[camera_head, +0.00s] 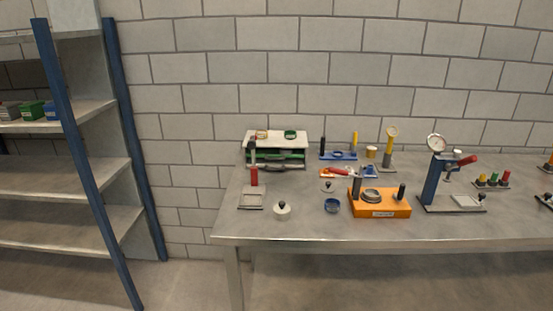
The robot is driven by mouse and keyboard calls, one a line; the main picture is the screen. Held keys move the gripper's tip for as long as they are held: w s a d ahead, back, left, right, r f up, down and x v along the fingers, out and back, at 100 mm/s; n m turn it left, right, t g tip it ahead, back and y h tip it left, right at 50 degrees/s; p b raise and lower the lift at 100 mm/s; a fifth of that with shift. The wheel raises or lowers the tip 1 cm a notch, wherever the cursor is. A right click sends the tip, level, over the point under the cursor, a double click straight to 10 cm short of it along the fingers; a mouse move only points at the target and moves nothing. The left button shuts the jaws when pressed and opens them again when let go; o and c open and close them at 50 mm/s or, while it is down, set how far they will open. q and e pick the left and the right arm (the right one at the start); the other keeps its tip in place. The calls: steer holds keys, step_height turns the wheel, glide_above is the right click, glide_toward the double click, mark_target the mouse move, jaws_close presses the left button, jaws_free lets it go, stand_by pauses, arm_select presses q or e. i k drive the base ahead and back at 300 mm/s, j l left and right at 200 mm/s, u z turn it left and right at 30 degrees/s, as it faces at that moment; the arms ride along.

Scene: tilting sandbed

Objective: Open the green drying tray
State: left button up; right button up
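A small white-topped cabinet (275,138) stands at the back left of the metal workbench. A green tray front (292,154) shows in its dark front, below the white top. Below it a dark grey tray or handle (278,168) seems to stick out a little towards me; details are too small to tell. I cannot tell how far the green tray is pulled out. A red-handled tool on a stand (254,177) partly covers the cabinet's left front. Neither of my grippers is in view.
A shelf rack (60,178) with coloured boxes stands left. Floor (190,270) between is clear.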

mark_target(276, 150)
steer(key=i+l, duration=0.45)
steer(key=l, duration=0.3)
steer(key=i+l, duration=0.45)
steer(key=l, duration=0.3)
